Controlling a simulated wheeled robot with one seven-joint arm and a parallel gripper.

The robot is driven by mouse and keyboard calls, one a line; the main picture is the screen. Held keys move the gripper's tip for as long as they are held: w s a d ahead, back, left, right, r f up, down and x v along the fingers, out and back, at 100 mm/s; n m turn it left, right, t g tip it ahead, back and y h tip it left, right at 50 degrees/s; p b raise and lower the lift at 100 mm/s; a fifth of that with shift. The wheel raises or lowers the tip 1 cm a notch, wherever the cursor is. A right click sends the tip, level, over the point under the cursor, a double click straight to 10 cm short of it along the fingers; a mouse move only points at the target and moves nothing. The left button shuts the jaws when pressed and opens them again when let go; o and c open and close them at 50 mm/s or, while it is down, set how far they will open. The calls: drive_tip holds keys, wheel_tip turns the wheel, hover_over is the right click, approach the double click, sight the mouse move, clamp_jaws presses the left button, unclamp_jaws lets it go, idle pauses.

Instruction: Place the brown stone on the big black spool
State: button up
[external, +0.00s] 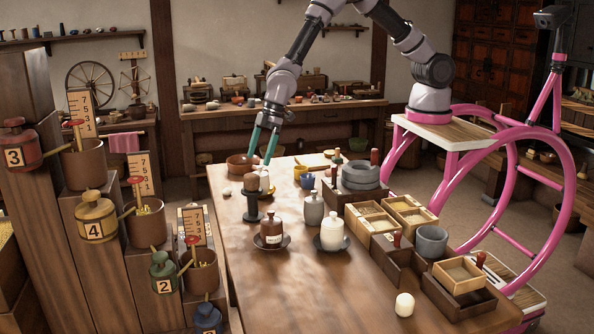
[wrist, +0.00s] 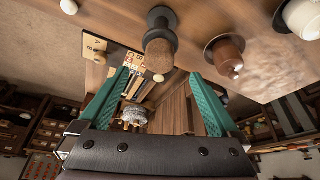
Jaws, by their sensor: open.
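The big black spool (external: 252,209) stands upright near the far left part of the table. It also shows at the top of the wrist view (wrist: 161,20). The brown stone (external: 252,185) sits on the spool's top, and in the wrist view the stone (wrist: 160,57) covers the spool's end. A small pale knob shows at the stone's edge in the wrist view; I cannot tell whether it touches the stone. My gripper (external: 263,163) is open just above and behind the stone, pointing down. In the wrist view its teal fingers (wrist: 165,80) are apart, with nothing seen gripped.
A brown bottle (external: 272,230) and a white bottle (external: 332,230) stand on dark saucers nearby. A grey jar (external: 313,208) is right of the spool. A brown bowl (external: 239,165) is behind. Wooden trays (external: 370,221) fill the right side; the front left table is clear.

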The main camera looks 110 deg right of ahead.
drive_tip(key=s+d+r+m, duration=0.1)
drive_tip(key=s+r, duration=0.4)
drive_tip(key=r, duration=0.4)
drive_tip(key=s+d+r+m+t, duration=0.1)
drive_tip(key=s+r, duration=0.4)
drive_tip(key=r, duration=0.4)
drive_tip(key=s+d+r+m, duration=0.2)
drive_tip(key=s+r, duration=0.3)
drive_tip(key=r, duration=0.4)
drive_tip(key=s+r+m+t, duration=0.1)
drive_tip(key=s+r, duration=0.4)
drive_tip(key=s, duration=0.8)
drive_tip(key=s+r+m, duration=0.3)
drive_tip(key=s+r, duration=0.1)
drive_tip(key=s, duration=0.9)
drive_tip(key=shift+s+d+r+m+t, duration=0.2)
drive_tip(key=shift+r+m+t, duration=0.15)
drive_tip(key=shift+m+t, duration=0.05)
